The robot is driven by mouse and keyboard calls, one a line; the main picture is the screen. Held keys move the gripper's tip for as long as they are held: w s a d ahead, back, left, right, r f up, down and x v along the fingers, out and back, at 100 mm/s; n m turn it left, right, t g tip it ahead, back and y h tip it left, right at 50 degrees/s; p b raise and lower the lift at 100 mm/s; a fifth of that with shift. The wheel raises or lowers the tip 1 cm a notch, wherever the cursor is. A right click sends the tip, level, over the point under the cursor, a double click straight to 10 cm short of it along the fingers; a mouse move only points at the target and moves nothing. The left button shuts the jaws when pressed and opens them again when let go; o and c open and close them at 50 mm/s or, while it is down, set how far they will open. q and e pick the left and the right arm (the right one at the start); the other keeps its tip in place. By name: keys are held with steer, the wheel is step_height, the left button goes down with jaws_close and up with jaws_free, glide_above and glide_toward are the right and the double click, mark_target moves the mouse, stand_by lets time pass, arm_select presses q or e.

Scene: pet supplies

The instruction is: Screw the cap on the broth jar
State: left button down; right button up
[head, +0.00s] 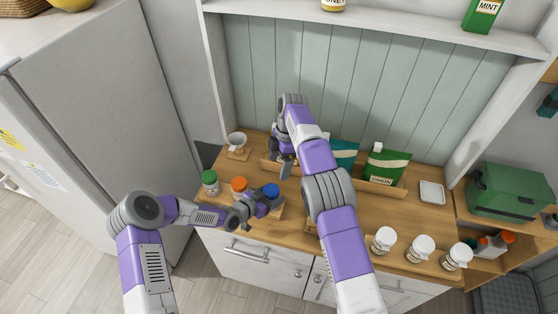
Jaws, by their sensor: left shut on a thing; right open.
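A jar with a blue cap (271,191) stands at the right end of a short row of jars on the wooden counter. My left gripper (262,204) is shut at this jar, low on its left front side, and partly hides it. Beside it are an orange-capped jar (239,186) and a green-capped jar (210,181). No label reading broth can be made out. No loose cap can be made out. My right gripper (286,166) is open over the back of the counter, fingers pointing down, apart from the jars. My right arm hides the middle of the counter.
A small cup (236,142) stands at the back left. A teal pouch (344,153) and a green onion pouch (386,165) stand at the back. White-lidded jars (419,249) line the front right. A white tray (432,192) and a green box (509,193) are at right.

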mark_target(271, 190)
steer(key=n, duration=0.4)
steer(key=shift+r, duration=0.35)
steer(key=shift+a, duration=0.1)
steer(key=x, duration=1.2)
steer(key=shift+a, duration=0.1)
steer(key=shift+c, duration=0.3)
steer(key=c, duration=1.2)
steer(key=o, duration=1.1)
steer(key=shift+o, duration=0.2)
steer(key=shift+r, duration=2.3)
